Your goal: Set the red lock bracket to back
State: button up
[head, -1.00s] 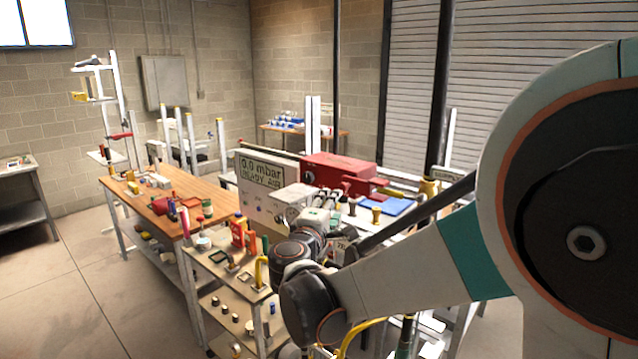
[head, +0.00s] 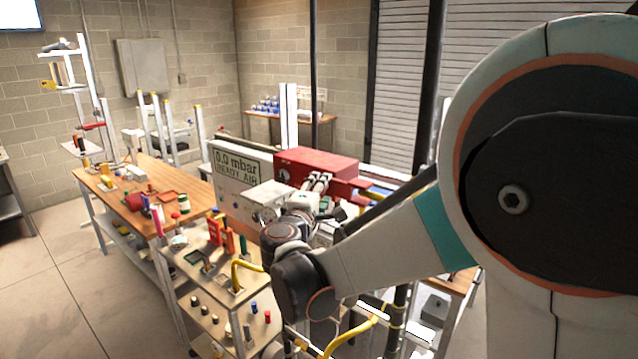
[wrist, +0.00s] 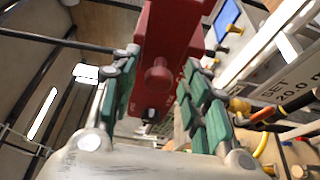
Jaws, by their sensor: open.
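A red block-like body (head: 318,168), which I take for the red lock bracket, stands beside the grey panel reading "0.0 mbar READY AIR" (head: 240,170). In the wrist view the red part (wrist: 172,35) hangs between my fingers, with a round red knob (wrist: 158,77) facing the camera. My gripper (wrist: 162,70) is open, with green-padded fingers on either side of the red part. No clear contact shows. In the head view my gripper (head: 320,184) is just in front of the red body, and my arm hides part of the area below.
A wooden bench (head: 150,185) with small parts stands at left. A lower shelf cart (head: 205,285) with a yellow handle is near my arm. A blue panel (wrist: 228,18) and a label reading "SET 20.0" (wrist: 285,90) lie right of the gripper.

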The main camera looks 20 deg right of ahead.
jog(key=shift+w+d, duration=0.2)
jog(key=shift+w, duration=0.1)
jog(key=shift+r, duration=0.1)
jog(key=shift+s, duration=0.1)
grip_shut()
jog(key=w+a, duration=0.2)
jog(key=w, duration=0.1)
jog(key=shift+w+a+b, duration=0.25)
jog(key=shift+a+b, duration=0.05)
jog(key=shift+b, duration=0.05)
grip_release()
